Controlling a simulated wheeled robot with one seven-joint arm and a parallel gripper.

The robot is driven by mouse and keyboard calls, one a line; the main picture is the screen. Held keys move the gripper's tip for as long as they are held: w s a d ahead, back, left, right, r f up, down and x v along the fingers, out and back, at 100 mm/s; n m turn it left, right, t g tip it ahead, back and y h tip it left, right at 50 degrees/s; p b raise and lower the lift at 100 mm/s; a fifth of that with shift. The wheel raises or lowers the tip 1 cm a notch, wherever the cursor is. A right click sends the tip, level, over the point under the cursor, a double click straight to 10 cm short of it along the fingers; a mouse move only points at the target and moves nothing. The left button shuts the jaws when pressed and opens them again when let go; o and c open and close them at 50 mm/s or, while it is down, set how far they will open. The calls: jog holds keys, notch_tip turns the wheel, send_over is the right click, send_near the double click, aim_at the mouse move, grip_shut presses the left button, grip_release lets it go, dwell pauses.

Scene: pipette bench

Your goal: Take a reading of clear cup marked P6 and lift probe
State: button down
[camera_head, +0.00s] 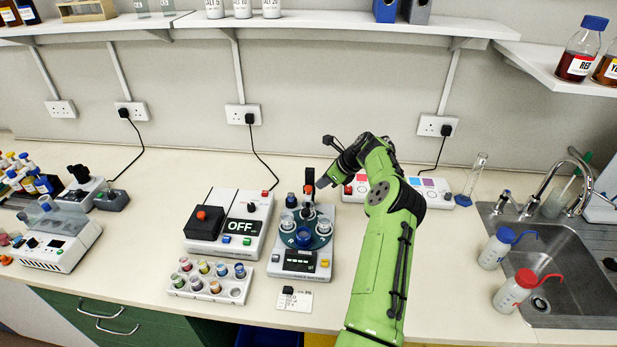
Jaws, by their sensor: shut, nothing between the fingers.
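The probe meter (302,264) stands mid-bench, with a dark round turntable (318,241) on top. Several small cups sit on it. A clear cup (287,220) is at its left and another clear cup (324,226) at its right. No P6 mark is legible at this size, so I cannot tell which cup bears it.
A box reading OFF (243,227) stands left of the meter. A white rack of coloured cups (210,282) and a small white card (295,299) lie in front. A white panel with coloured squares (428,185) is behind my arm. The sink (560,290) is at right.

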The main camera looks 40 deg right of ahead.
jog(key=v, duration=1.5)
jog(key=shift+s+r, duration=0.3)
